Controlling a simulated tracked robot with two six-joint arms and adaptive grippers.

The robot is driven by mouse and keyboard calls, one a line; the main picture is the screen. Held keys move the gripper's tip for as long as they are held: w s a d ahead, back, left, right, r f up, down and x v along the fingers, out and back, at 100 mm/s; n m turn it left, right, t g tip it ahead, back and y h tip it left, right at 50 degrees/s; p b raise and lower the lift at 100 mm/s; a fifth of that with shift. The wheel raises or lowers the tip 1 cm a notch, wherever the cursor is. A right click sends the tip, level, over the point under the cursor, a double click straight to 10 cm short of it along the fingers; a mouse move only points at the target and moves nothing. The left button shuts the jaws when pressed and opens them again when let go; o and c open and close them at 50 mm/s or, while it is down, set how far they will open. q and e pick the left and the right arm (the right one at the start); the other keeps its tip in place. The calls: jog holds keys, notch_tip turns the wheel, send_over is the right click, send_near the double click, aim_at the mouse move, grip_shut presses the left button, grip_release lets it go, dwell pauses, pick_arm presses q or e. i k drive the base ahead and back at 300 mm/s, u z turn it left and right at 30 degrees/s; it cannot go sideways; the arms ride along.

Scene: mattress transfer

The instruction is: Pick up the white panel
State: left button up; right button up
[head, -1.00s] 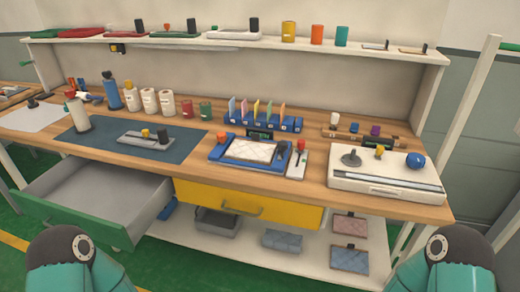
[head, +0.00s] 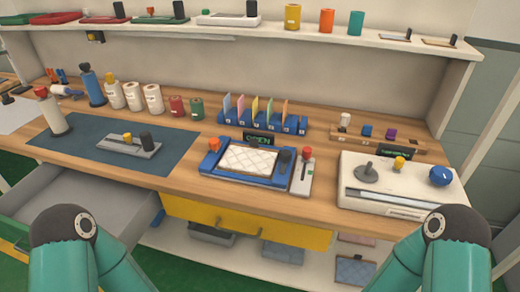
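A white quilted panel (head: 249,159) lies flat in a blue frame-like fixture (head: 210,172) at the middle of the workbench, near its front edge. An orange-red knob (head: 214,145) and a dark knob (head: 284,158) stand at the fixture's sides. Only teal links of my two arms show at the bottom left and bottom right. Neither gripper is in view, so nothing shows of their fingers.
A white machine (head: 400,186) with knobs stands to the right. A blue rack (head: 263,123) of colored cards stands behind the fixture. Bottles and jars stand at the left behind a dark mat (head: 75,148). An open grey drawer (head: 75,200) and a yellow drawer (head: 245,222) are below.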

aim_at(252, 160)
jog(key=z, duration=0.4)
jog(key=i, duration=0.4)
jog(key=u, duration=1.8)
jog(key=k, duration=1.6)
jog(key=z, duration=0.2)
jog(key=i, duration=1)
jog(key=z, duration=0.05)
